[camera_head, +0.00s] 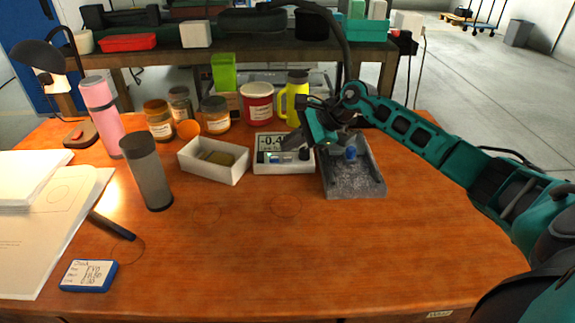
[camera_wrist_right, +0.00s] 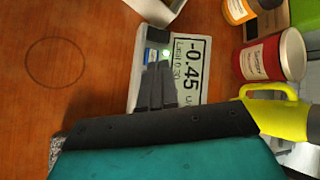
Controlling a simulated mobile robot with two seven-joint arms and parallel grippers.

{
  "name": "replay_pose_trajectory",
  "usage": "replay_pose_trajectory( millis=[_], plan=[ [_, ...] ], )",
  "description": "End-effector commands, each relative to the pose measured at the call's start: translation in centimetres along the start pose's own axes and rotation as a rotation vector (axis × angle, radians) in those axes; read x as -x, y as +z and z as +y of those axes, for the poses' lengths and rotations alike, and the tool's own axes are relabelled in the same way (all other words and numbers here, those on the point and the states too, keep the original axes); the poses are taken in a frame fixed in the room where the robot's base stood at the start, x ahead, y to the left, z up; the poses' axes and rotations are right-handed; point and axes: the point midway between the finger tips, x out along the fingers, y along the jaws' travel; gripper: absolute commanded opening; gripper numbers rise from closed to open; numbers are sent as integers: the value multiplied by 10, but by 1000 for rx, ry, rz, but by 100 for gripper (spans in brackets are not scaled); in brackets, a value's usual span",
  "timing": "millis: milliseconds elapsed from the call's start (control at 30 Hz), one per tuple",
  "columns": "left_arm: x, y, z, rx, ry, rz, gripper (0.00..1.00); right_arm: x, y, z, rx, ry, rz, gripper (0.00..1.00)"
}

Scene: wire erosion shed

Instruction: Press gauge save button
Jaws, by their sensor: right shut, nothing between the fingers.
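The gauge (camera_head: 284,168) is a white box with a grey display on the brown table, beside the white tray. In the right wrist view the gauge (camera_wrist_right: 190,75) reads -0.45. A blue patch that looks like a button (camera_wrist_right: 150,56) and a small lit green light (camera_wrist_right: 166,53) sit beside the display. My right gripper (camera_head: 300,154) is over the gauge's right part, shut and empty. In the right wrist view its fingertips (camera_wrist_right: 158,64) are close to the blue patch and the light; I cannot tell whether they touch. My left gripper is not in view.
A grey speckled tray (camera_head: 355,187) with a blue item is right of the gauge, under my right arm. The white tray (camera_head: 205,178) is left. The front table is mostly clear.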

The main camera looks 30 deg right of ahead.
Motion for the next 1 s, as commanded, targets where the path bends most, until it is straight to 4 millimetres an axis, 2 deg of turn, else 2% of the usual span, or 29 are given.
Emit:
replay_pose_trajectory(
  millis=[233, 1000],
  plan=[
    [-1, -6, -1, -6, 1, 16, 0, -2, -2, 2, 0, -1, 0, 0],
    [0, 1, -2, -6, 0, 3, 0, -2, -2, 2, 0, -1, 0, 0]
  ],
)
